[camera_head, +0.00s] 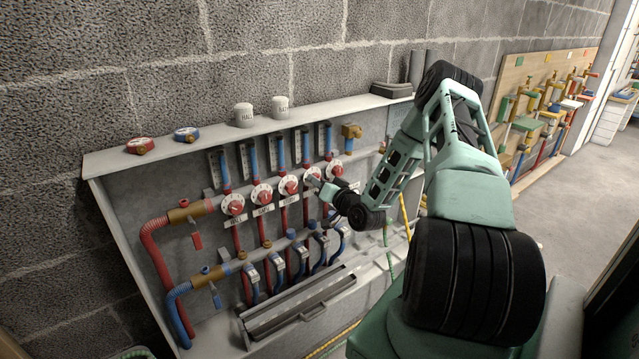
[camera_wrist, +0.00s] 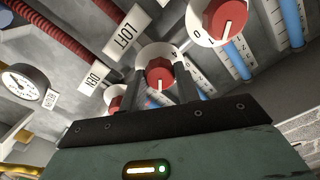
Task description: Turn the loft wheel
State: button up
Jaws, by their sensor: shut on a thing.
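The loft wheel (camera_wrist: 159,73) is a red knob with a white pointer mark on a white round dial. The LOFT label (camera_wrist: 122,38) sits beside it in the wrist view. My gripper (camera_wrist: 159,88) is shut on this wheel, one dark finger on each side of the red knob. The pointer mark faces the lower part of the wrist picture. In the head view my gripper (camera_head: 317,183) reaches the right part of the row of wheels, and its fingers partly cover the gripped wheel.
Neighbouring red wheels stand close on both sides, one upper right (camera_wrist: 225,18) and one by the DEN label (camera_wrist: 97,75). Blue gauge tubes (camera_wrist: 290,20) rise beyond the dials. Red and blue pipes and a metal tray (camera_head: 295,310) lie below the row.

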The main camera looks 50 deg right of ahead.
jog(key=o, duration=1)
jog(key=shift+s, duration=0.15)
jog(key=b+v, duration=0.2)
jog(key=v, duration=1.5)
jog(key=shift+s, duration=0.1)
